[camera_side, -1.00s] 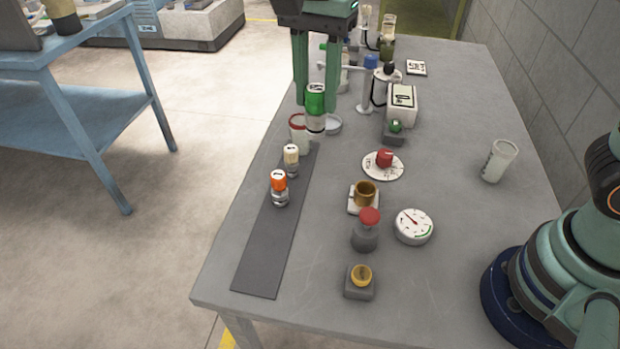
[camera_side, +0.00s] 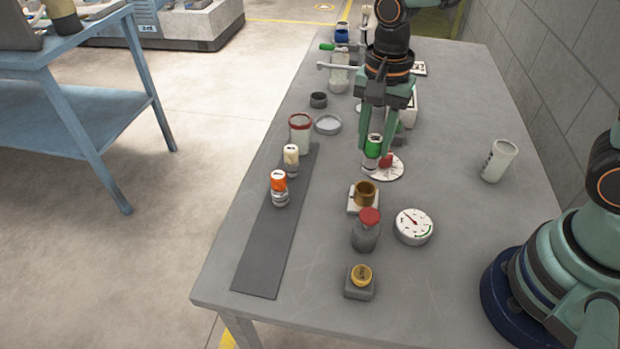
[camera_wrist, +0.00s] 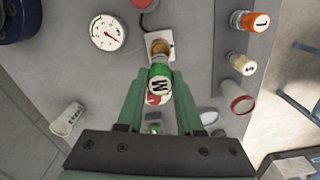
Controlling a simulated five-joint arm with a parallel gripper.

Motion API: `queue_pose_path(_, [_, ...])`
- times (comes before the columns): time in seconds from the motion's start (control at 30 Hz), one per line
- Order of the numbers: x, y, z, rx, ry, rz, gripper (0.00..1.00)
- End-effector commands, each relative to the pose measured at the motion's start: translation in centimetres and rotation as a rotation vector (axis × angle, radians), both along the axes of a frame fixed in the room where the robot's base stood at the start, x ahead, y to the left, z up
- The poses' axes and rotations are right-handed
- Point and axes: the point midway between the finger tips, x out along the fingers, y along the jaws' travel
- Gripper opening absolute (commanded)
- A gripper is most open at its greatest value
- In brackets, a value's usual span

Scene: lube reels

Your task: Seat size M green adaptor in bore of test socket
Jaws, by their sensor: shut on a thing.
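My gripper (camera_side: 374,148) is shut on the green adaptor (camera_side: 375,143), which has a silver lower part and is held upright above the table. The wrist view shows its green top (camera_wrist: 157,88), marked M, between my fingers. A brass-coloured open cup on a white base (camera_side: 364,194), apparently the test socket, stands nearer the side camera. It also shows in the wrist view (camera_wrist: 160,46), just beyond the adaptor. The adaptor is apart from this cup in the side view. The adaptor's bottom is hidden in the wrist view.
An orange-topped adaptor (camera_side: 279,182) and a cream-topped one (camera_side: 291,155) stand on the dark strip (camera_side: 270,245). A round white plate with a red knob (camera_side: 384,169) is beside my gripper.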

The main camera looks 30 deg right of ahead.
Motion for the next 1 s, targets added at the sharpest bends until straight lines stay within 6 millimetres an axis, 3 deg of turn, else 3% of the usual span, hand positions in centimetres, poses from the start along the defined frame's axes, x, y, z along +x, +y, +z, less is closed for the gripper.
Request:
queue_pose_path(0.1, [-0.1,0.0,-2.3,-0.001,0.004,0.0,0.0])
queue_pose_path(0.33, [0.0,0.0,-4.1,-0.001,0.001,0.0,0.0])
queue_pose_path(0.53, [-0.1,0.0,-6.8,-0.001,0.004,0.0,0.0])
queue_pose_path(1.0, [0.0,0.0,-7.7,0.001,-0.001,0.0,0.0])
